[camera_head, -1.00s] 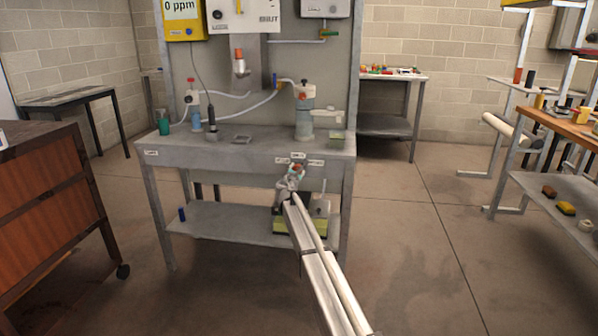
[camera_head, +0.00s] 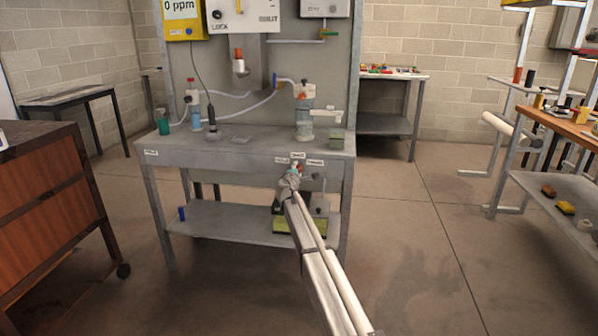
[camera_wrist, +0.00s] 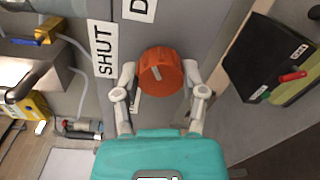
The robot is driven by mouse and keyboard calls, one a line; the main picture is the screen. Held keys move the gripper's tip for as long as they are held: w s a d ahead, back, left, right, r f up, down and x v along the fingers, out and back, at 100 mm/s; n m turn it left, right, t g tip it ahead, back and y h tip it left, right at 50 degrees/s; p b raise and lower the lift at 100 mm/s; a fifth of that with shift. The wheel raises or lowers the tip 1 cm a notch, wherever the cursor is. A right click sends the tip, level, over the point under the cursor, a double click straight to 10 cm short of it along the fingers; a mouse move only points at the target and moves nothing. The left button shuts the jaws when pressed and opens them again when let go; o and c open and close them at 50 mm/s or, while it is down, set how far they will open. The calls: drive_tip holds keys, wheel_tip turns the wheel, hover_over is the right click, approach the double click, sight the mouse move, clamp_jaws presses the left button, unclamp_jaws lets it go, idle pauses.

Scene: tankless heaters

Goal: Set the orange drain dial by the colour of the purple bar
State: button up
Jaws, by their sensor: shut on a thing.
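The orange drain dial (camera_wrist: 168,70) sits on the grey bench front in the wrist view, with a pale mark on its face. My gripper (camera_wrist: 160,84) has one finger on each side of it and is shut on it. A "SHUT" label (camera_wrist: 103,50) is left of the dial, and a partly cut-off label starting with "D" (camera_wrist: 138,8) is above it. In the head view my gripper (camera_head: 290,178) is at the bench's front edge and covers part of the dial (camera_head: 300,170). I cannot make out a clearly purple bar in either view.
The grey bench (camera_head: 215,155) carries bottles, hoses and a clear cylinder (camera_head: 304,120). A yellow gas meter (camera_head: 183,18) hangs above. A small dark blue item (camera_head: 181,213) stands on the lower shelf.

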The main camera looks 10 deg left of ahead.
drive_tip(key=shift+w, duration=0.1)
idle(0.3)
drive_tip(key=o, duration=1.1)
drive_tip(key=shift+o, duration=0.2)
